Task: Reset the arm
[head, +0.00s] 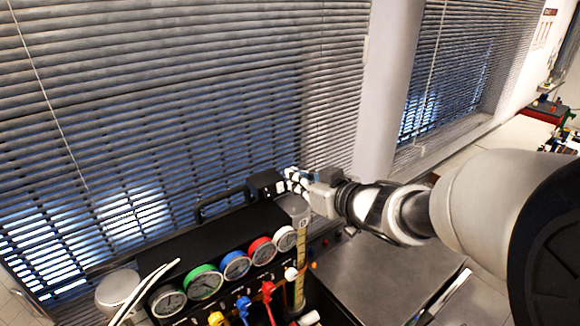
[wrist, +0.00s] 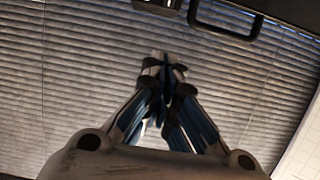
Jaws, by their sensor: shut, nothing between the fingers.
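My gripper (head: 290,178) is at the end of my arm in the head view, which reaches in from the right. It is over the right end of the black gauge rig (head: 225,238), near the window blinds. In the wrist view my gripper (wrist: 165,62) has its fingertips together with nothing between them, and the blinds fill the background. I cannot tell the exact gap between the fingertips and the rig.
The rig has a row of gauges, including a green one (head: 205,282) and a red one (head: 262,251), with coloured valve handles below. A black handle (head: 222,203) stands on its top. A grey metal surface (head: 375,272) lies to the right.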

